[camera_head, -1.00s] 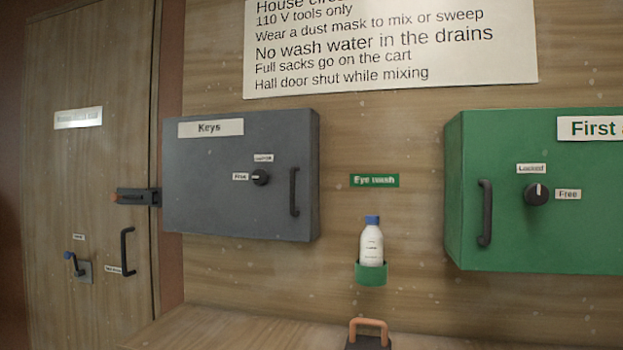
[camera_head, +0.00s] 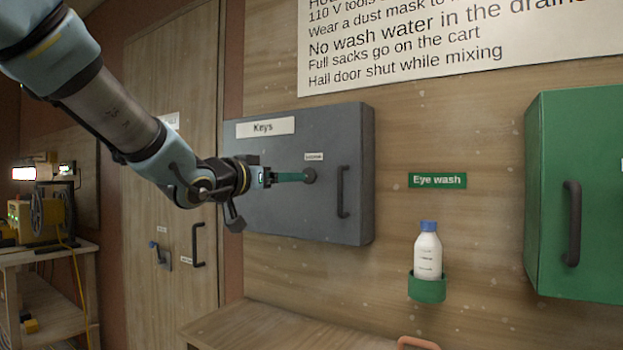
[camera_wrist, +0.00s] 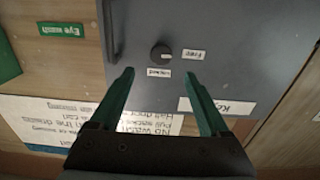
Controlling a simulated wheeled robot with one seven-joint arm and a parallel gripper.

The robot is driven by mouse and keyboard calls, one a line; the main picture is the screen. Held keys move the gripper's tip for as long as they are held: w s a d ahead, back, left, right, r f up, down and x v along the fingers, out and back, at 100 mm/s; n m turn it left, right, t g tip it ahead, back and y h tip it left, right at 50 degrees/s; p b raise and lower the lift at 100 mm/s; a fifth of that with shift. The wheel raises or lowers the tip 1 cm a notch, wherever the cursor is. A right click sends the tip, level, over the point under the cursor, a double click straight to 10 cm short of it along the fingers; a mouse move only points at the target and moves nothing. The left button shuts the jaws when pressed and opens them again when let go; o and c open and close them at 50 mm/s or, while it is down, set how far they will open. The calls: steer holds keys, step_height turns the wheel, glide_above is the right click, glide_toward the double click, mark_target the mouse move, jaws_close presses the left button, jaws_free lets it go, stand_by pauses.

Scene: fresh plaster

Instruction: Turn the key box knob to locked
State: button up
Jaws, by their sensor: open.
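The key box (camera_head: 280,215) is a grey wall cabinet labelled "Keys", with its door shut. Its round dark knob (camera_head: 309,175) also shows in the wrist view (camera_wrist: 160,53), beside the labels "Free" (camera_wrist: 193,54) and "Locked" (camera_wrist: 158,73). The knob's pale mark seems to point toward the "Free" side. My gripper (camera_head: 296,177) has green fingers and faces the knob from the left in the head view. In the wrist view the fingers (camera_wrist: 159,74) are apart and empty, with the knob ahead between their lines. The exact gap to the knob cannot be told.
A dark bar handle (camera_head: 342,192) stands right of the knob. An eye wash bottle (camera_head: 428,255) sits in a green holder, and a green cabinet (camera_head: 580,190) hangs further right. A wooden bench top (camera_head: 270,325) lies below. A wooden door (camera_head: 170,90) is left.

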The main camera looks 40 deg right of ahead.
steer(key=x, duration=0.9)
steer(key=shift+p, duration=0.35)
steer(key=shift+w+a, duration=0.1)
jaws_close()
stand_by(0.3)
